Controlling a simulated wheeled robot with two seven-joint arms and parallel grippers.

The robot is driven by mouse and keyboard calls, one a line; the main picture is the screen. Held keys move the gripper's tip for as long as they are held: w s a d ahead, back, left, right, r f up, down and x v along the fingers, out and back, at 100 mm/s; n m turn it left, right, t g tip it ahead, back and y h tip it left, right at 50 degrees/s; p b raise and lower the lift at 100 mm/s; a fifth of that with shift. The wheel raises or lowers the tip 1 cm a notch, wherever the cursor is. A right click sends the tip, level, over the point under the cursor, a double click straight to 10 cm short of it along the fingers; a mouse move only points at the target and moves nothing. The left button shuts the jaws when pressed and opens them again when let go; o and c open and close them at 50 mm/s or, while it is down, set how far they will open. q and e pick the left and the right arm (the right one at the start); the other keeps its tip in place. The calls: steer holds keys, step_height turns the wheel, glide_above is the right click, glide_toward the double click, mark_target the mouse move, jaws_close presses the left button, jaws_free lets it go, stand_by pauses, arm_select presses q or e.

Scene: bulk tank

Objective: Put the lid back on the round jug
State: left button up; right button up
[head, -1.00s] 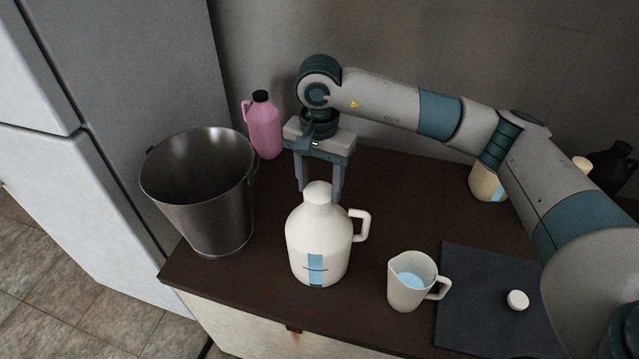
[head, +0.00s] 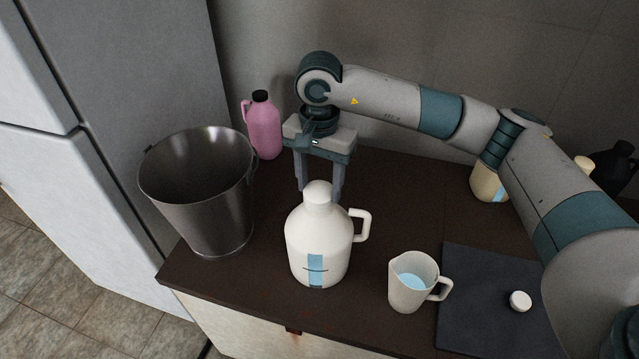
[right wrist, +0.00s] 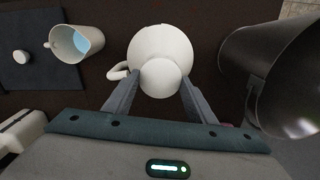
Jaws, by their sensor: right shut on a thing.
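The round jug (head: 318,248) is white with a blue stripe and a side handle, and stands upright on the dark counter. It also shows in the right wrist view (right wrist: 160,42). A white lid (head: 318,190) is at the top of its neck; in the right wrist view the lid (right wrist: 160,79) is a plain disc covering the mouth. I see no gap under it, but cannot tell whether it is fully seated. My right gripper (head: 319,194) points down from above and is shut on this lid, one finger on each side. My left gripper is not in view.
A metal bucket (head: 213,205) stands left of the jug. A pitcher (head: 404,290) with blue liquid is to the right. A smaller white cap (head: 520,301) lies on a dark mat (head: 475,305). A pink bottle (head: 264,132), a tan bottle (head: 485,184) and a black jug (head: 612,168) stand behind.

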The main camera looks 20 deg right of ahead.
steer(key=o, duration=1.6)
steer(key=shift+c, duration=0.2)
steer(key=shift+r, duration=0.1)
steer(key=shift+r+p, duration=0.5)
steer(key=shift+r, duration=2.9)
steer(key=shift+c, duration=0.2)
jaws_close()
steer(key=shift+f+b, duration=1.6)
steer(key=shift+b, duration=0.05)
steer(key=shift+f+b, duration=1.15)
steer(key=shift+b, duration=0.05)
